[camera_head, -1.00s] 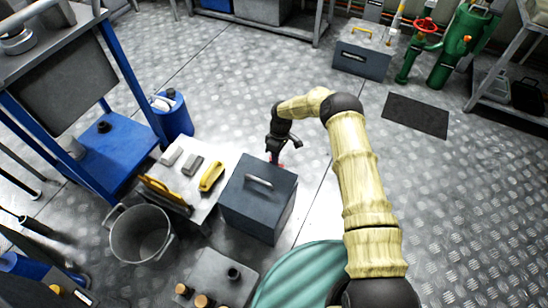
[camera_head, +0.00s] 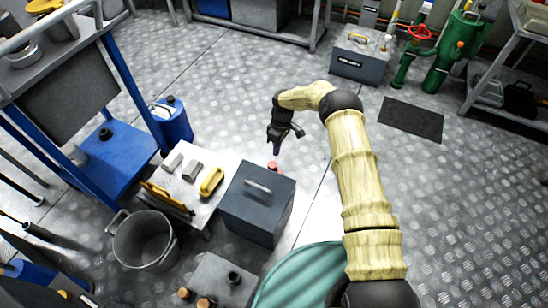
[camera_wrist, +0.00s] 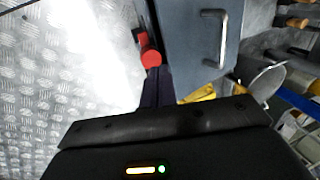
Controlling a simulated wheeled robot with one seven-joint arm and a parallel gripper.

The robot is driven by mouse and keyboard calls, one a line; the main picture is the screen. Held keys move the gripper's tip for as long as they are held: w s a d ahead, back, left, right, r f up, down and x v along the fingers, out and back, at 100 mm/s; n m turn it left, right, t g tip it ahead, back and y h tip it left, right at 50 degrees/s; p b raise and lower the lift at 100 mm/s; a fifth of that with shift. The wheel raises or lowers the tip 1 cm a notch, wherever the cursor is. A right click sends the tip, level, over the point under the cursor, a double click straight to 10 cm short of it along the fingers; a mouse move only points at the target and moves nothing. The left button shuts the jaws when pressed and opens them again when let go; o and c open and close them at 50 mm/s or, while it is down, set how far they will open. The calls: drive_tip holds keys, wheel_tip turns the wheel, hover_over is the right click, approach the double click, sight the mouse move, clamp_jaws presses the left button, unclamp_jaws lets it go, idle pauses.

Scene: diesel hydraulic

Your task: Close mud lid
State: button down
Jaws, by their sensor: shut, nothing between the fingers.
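A dark grey box (camera_head: 257,205) with a flat lid (camera_head: 262,183) and a bar handle stands on the floor at the middle of the head view. Its lid lies down on the box. No label is readable on it, so I cannot tell if this is the mud lid. The box also shows in the wrist view (camera_wrist: 195,70). A small red part (camera_head: 274,165) sits at its far edge; it shows as a red round end (camera_wrist: 151,58) in the wrist view. My gripper (camera_head: 277,152) is shut and empty, just beyond the box and above the red part.
A light bench (camera_head: 215,210) with grey blocks and a yellow item stands left of the box. A metal pot (camera_head: 142,240) is further left. A labelled grey box (camera_head: 360,60) and green valve pipes (camera_head: 440,60) stand at the back.

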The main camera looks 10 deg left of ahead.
drive_tip(key=w+r, duration=0.2)
drive_tip(key=w+d+r, duration=0.1)
drive_tip(key=w, duration=0.1)
drive_tip(key=shift+d+r, duration=0.1)
drive_tip(key=shift+r, duration=0.3)
